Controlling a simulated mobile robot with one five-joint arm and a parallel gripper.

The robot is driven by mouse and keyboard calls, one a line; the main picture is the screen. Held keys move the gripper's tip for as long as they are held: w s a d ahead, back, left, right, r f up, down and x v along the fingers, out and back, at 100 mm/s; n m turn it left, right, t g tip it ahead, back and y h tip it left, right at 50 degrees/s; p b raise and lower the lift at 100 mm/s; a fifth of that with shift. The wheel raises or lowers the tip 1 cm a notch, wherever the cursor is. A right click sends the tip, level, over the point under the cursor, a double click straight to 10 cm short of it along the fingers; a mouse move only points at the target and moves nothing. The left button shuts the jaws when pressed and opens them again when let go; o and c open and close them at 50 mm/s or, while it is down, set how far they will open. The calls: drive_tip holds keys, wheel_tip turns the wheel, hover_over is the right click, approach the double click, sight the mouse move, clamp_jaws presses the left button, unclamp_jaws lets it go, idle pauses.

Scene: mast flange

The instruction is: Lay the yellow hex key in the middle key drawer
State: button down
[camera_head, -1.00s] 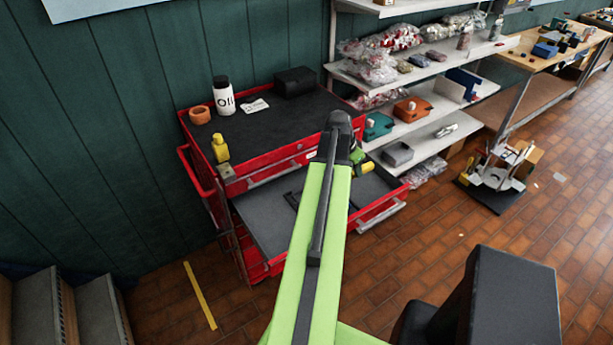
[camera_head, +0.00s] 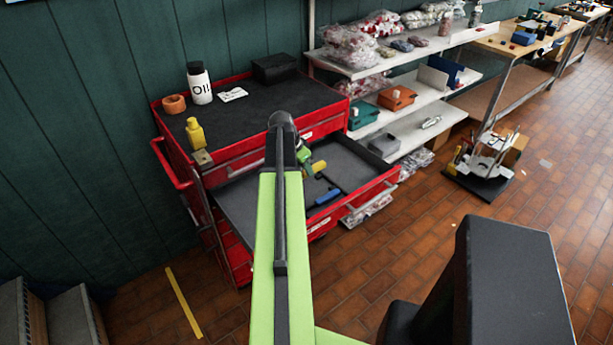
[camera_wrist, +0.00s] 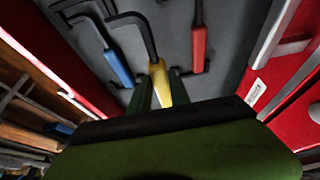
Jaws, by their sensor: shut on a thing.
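The yellow hex key (camera_wrist: 160,80) has a yellow handle and a dark bent rod. My gripper (camera_wrist: 159,92) is shut on its handle in the wrist view, with a green finger on each side. In the head view the yellow handle (camera_head: 318,167) shows beside my green gripper (camera_head: 304,158), over the open drawer (camera_head: 365,181) of the red tool cabinet. I cannot tell whether the key touches the drawer floor. A blue-handled key (camera_wrist: 115,66) lies left of it in the wrist view and a red-handled key (camera_wrist: 199,48) lies right. My arm hides part of the drawer.
A shelf unit (camera_head: 420,98) stands close to the right.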

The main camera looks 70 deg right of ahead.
wheel_tip(320, 180, down, 8)
drive_tip(key=b, duration=0.7)
drive_tip(key=shift+s+r+b, duration=0.15)
drive_tip(key=shift+r+b, duration=0.1)
drive_tip(key=shift+b, duration=0.1)
drive_tip(key=c, duration=1.1)
unclamp_jaws()
drive_tip(key=shift+c, duration=0.2)
drive_tip(key=shift+r, duration=0.1)
drive_tip(key=p+v, duration=1.6)
drive_tip(key=v, duration=0.1)
drive_tip(key=shift+r, duration=0.2)
